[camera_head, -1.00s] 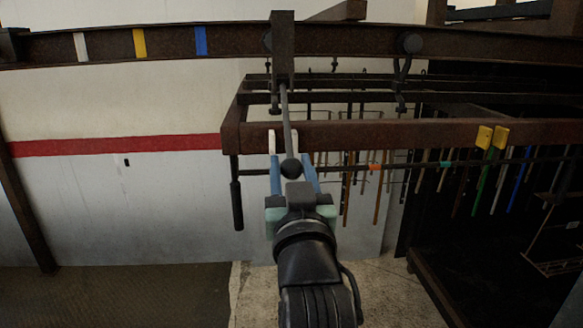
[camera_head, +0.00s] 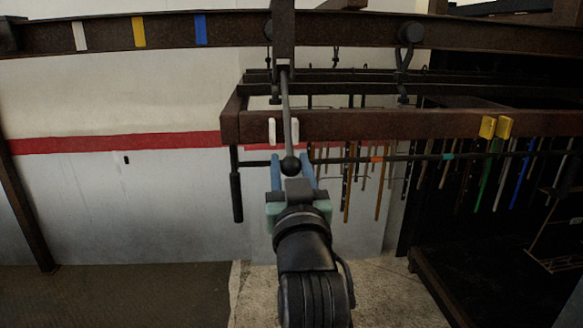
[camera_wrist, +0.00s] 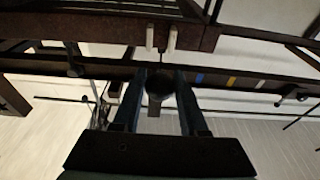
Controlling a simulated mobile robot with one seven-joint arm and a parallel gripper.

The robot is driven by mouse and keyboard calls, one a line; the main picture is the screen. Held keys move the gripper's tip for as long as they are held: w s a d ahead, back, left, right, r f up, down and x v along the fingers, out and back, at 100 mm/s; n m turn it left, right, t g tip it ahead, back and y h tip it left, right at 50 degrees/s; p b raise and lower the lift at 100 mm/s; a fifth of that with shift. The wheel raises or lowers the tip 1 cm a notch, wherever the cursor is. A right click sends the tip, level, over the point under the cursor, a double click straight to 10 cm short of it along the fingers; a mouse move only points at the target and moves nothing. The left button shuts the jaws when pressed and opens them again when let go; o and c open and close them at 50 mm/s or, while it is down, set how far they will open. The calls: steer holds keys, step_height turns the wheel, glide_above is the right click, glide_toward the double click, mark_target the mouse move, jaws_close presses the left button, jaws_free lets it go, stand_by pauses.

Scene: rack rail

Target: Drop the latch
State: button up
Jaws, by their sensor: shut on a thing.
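A thin dark rod (camera_head: 287,110) hangs from a dark block (camera_head: 284,40) on the brown overhead rail. It ends in a black ball knob (camera_head: 290,165), which I take to be the latch's handle. My gripper (camera_head: 292,168), with blue fingers and a greenish body, comes up from below and is shut on the knob. In the wrist view the knob (camera_wrist: 159,84) sits between the two fingers (camera_wrist: 158,95). The latch's upper end is hidden by the block.
A brown beam (camera_head: 390,125) runs to the right behind the rod, with two white tabs (camera_head: 272,131) near its left end. The rail (camera_head: 150,36) above carries white, yellow and blue marks. Several rods hang at the right. Open floor (camera_head: 120,290) lies at lower left.

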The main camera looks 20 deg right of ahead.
steer(key=w+d+f+b, duration=0.2)
steer(key=w+f+b, duration=0.1)
steer(key=w, duration=0.4)
steer(key=w+d+f+b, duration=0.2)
steer(key=w+f+b, duration=0.1)
steer(key=w+b, duration=0.3)
steer(key=shift+w+d+f, duration=0.15)
steer(key=shift+w+f, duration=0.15)
steer(key=shift+w, duration=0.7)
stand_by(0.4)
steer(key=o, duration=1.1)
steer(key=r+p+v, duration=0.1)
steer(key=v, duration=0.6)
steer(key=shift+r, duration=0.15)
steer(key=shift+s, duration=0.1)
